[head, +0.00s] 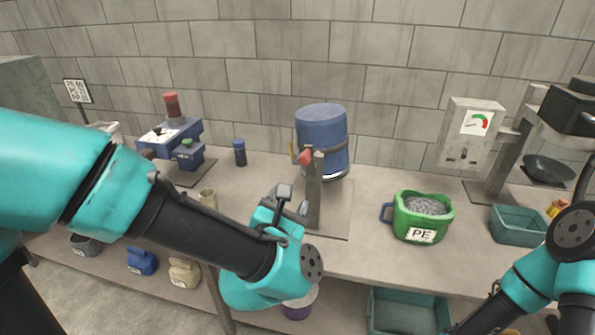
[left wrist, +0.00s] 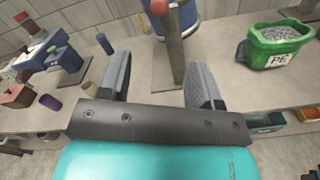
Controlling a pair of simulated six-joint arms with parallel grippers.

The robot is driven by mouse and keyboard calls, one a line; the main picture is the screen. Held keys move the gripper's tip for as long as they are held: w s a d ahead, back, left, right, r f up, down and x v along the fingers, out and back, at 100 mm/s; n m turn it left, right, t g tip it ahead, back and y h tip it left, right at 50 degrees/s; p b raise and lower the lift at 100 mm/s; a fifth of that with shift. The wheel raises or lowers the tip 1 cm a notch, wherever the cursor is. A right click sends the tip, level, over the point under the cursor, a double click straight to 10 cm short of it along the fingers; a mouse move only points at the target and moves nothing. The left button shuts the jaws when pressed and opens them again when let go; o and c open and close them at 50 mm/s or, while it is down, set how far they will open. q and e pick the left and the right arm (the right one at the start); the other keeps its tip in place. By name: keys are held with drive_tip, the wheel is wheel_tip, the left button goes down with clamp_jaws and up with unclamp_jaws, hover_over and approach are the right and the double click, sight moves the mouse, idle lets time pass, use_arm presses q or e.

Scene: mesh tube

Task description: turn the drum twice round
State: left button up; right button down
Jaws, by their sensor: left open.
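A blue drum (head: 321,133) with a dark band round it stands on a grey post stand (head: 314,190) at the middle back of the bench. A red knob (head: 305,157) shows at the front of the stand, beside the drum. In the left wrist view the lower part of the drum (left wrist: 187,18) shows at the top, with the post (left wrist: 171,50) in front. My left gripper (head: 285,197) is in front of the stand; its fingers (left wrist: 162,82) are apart and empty, below the red knob (left wrist: 158,8). My right arm enters at the lower right; its gripper is out of frame.
A green PE bucket (head: 422,215) of grey granules stands right of the stand, with a teal tray (head: 518,226) beyond it. A grey gauge box (head: 470,133) is at the back right. A blue machine (head: 178,143) and a dark bottle (head: 240,152) are at the left.

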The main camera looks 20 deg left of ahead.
use_arm(q)
drive_tip(key=n, duration=0.4)
drive_tip(key=shift+s+n, duration=0.2)
drive_tip(key=shift+n, duration=0.2)
drive_tip(key=shift+w+a, duration=0.1)
